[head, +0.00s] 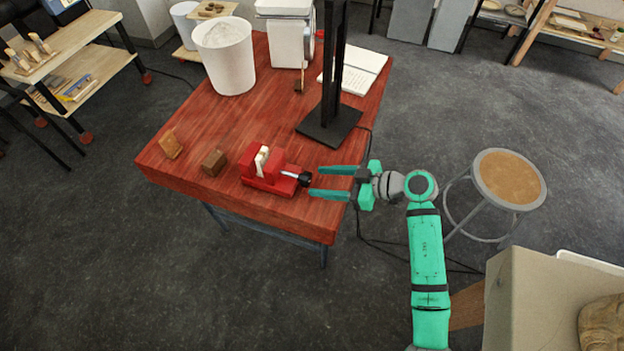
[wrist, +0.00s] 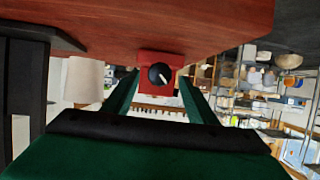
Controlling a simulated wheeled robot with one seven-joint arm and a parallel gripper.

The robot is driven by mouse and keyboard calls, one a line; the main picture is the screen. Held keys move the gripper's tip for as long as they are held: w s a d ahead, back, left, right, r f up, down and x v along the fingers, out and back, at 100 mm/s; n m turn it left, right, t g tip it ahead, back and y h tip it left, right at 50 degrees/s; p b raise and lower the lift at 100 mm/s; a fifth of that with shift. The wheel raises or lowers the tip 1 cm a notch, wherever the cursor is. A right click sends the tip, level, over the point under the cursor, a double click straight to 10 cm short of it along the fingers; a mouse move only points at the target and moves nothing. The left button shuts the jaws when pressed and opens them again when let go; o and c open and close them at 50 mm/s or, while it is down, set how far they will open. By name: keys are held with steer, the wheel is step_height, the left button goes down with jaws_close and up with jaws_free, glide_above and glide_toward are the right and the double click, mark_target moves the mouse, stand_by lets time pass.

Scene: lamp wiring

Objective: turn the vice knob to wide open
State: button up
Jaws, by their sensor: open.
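The red vice (head: 270,172) sits near the front edge of the red table, with a pale piece (head: 262,158) between its jaws. Its black knob (head: 304,179) sticks out on the right side, on a short shaft. In the wrist view the knob (wrist: 160,76) faces the camera, round and black with a white pointer line tilted off upright, in front of the red vice body (wrist: 145,62). My green gripper (head: 314,182) is open just right of the knob, its two fingers pointing at it. In the wrist view the fingers (wrist: 155,92) lie on either side of the knob, apart from it.
A black stand (head: 328,124) rises from the red table (head: 205,120) just behind my gripper. Two small brown blocks, one nearer (head: 214,163) and one farther left (head: 171,144), lie left of the vice. A round stool (head: 509,177) stands on the floor at right.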

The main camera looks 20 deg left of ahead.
mark_target(310, 180)
steer(key=shift+x, duration=1.9)
steer(key=shift+c, duration=0.7)
steer(key=c, duration=0.9)
steer(key=n+t, duration=0.2)
steer(key=n, duration=0.1)
steer(key=shift+s+n+t, duration=0.1)
steer(key=shift+n+t, duration=0.3)
steer(key=n+t+y, duration=0.1)
steer(key=n+t, duration=0.1)
steer(key=n, duration=0.1)
steer(key=shift+n, duration=0.3)
